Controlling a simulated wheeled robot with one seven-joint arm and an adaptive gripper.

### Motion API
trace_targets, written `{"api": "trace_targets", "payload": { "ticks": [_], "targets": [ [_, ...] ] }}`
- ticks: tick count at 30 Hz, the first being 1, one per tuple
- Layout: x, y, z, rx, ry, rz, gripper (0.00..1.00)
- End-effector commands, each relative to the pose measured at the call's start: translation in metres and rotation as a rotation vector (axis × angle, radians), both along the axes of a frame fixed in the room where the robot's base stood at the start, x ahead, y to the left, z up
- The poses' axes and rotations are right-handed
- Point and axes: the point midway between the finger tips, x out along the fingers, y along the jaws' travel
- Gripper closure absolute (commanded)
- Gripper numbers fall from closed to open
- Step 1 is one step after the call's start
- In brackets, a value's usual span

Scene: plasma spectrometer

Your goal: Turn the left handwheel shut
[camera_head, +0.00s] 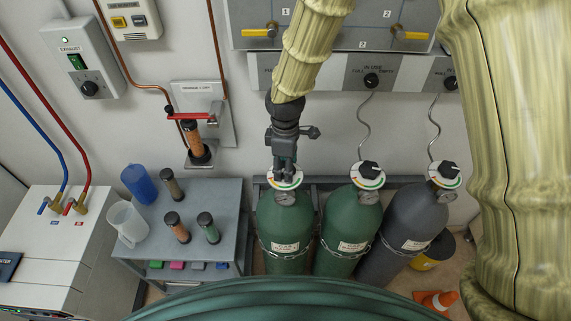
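Three gas cylinders stand side by side. The left cylinder (284,236) is green with a white label. On its top is a white round dial (296,182) with a coloured rim. My gripper (285,174) points down from above, right over the middle of this dial, at its handwheel. The fingers hide the handwheel, so I cannot tell whether they grip it or only stand over it. The middle green cylinder has a black handwheel (369,168) on a similar dial. The right grey cylinder has another black handwheel (448,168).
A grey cart (222,192) with several small filter columns and two cups stands left of the cylinders. A red-handled valve (190,116) is on the wall behind it. Grey panels with yellow levers (259,33) are behind my arm.

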Motion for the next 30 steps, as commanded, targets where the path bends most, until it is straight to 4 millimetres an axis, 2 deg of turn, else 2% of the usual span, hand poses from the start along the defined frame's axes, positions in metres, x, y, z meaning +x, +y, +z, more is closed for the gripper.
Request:
{"api": "trace_targets", "payload": {
  "ticks": [18, 30],
  "targets": [
    [0.0001, 0.0002, 0.0, 0.0, -0.001, -0.531, 0.72],
    [0.0004, 0.0002, 0.0002, 0.001, -0.001, -0.688, 0.72]
  ]
}}
